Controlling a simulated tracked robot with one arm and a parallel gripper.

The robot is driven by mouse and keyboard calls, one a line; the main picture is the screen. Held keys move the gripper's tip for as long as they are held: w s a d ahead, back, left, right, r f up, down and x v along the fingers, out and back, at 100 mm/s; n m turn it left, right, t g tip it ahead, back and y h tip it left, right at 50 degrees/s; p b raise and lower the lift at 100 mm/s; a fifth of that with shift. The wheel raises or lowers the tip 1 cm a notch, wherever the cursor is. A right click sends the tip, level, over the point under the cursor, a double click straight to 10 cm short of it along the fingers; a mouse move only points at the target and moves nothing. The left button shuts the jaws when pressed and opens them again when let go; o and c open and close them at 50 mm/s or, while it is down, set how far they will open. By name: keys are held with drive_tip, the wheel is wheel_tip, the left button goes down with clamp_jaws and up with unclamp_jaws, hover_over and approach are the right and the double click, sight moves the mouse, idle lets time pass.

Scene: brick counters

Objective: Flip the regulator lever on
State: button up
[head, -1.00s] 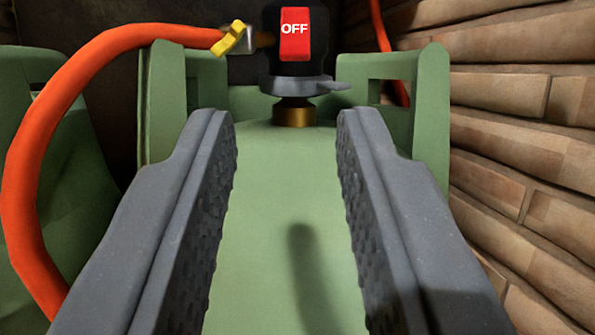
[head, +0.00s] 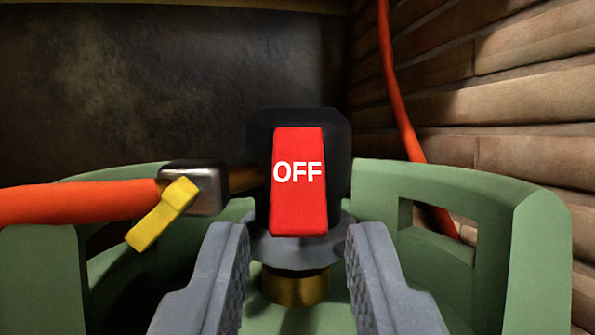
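The regulator (head: 261,130) is a black body with a grey collar, standing upright on the brass neck (head: 294,287) of a green gas cylinder. Its red lever (head: 298,208) faces me and reads OFF. A yellow tap handle (head: 162,213) sits on a metal fitting at the regulator's left, tilted down to the left. My gripper (head: 298,240) is open and empty. Its two grey fingers point forward just below the red lever, one to each side of the brass neck in the picture. I cannot tell whether they touch the collar.
The cylinder's green guard collar (head: 475,210) rises on both sides. An orange hose (head: 80,203) runs left from the fitting. Another orange hose (head: 397,95) hangs in front of the brick wall (head: 520,90) at right. A dark panel (head: 150,80) stands behind.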

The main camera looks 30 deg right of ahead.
drive_tip(key=shift+x, duration=0.9)
clamp_jaws()
